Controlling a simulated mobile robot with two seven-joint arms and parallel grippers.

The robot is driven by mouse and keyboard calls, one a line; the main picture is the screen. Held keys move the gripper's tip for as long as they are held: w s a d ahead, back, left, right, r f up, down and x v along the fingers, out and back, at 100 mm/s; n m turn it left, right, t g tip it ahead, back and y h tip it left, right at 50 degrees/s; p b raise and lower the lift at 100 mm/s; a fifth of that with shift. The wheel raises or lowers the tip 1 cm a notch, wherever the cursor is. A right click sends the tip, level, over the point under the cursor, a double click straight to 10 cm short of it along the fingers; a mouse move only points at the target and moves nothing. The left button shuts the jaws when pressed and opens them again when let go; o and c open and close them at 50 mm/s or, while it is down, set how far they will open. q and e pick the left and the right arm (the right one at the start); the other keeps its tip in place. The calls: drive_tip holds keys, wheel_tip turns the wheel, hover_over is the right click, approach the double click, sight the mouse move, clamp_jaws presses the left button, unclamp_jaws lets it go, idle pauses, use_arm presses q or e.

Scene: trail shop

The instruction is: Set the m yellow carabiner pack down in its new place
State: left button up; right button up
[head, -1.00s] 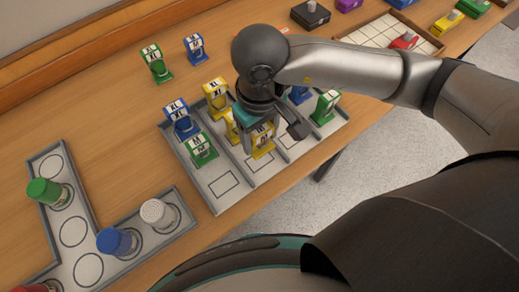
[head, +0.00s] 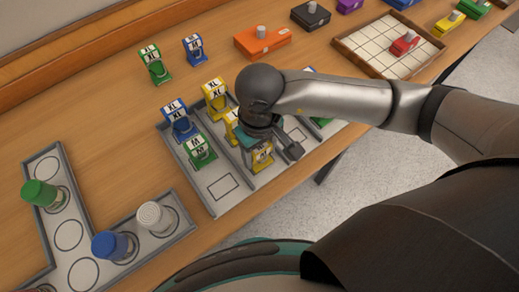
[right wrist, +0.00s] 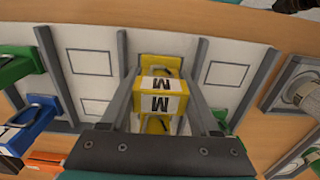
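The M yellow carabiner pack (head: 261,157) is at the front of a middle lane of the grey divided tray (head: 204,203). My right gripper (right wrist: 160,80) reaches down over it, with one finger on each side of the pack (right wrist: 158,100); the fingers look closed against its sides. The pack looks upright, its M labels facing the wrist camera. Whether its base rests on the tray floor is hard to tell. Behind it in the same lane stand another yellow pack (head: 232,125), partly hidden by my gripper, and an XL yellow pack (head: 215,97). My left gripper is not in view.
In the left lane stand a blue XL pack (head: 180,122) and a green M pack (head: 199,152). A green pack (head: 154,64) and a blue pack (head: 194,48) stand behind the tray. An L-shaped holder (head: 90,255) with bottles is at left. An orange box (head: 262,41) lies beyond my arm.

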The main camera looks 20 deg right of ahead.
drive_tip(key=o, duration=0.5)
drive_tip(key=shift+c, duration=0.2)
drive_tip(key=shift+r+p, duration=0.2)
drive_tip(key=shift+p, duration=0.1)
wheel_tip(320, 180, up, 12)
drive_tip(key=shift+f+p, duration=0.1)
drive_tip(key=shift+p, duration=0.65)
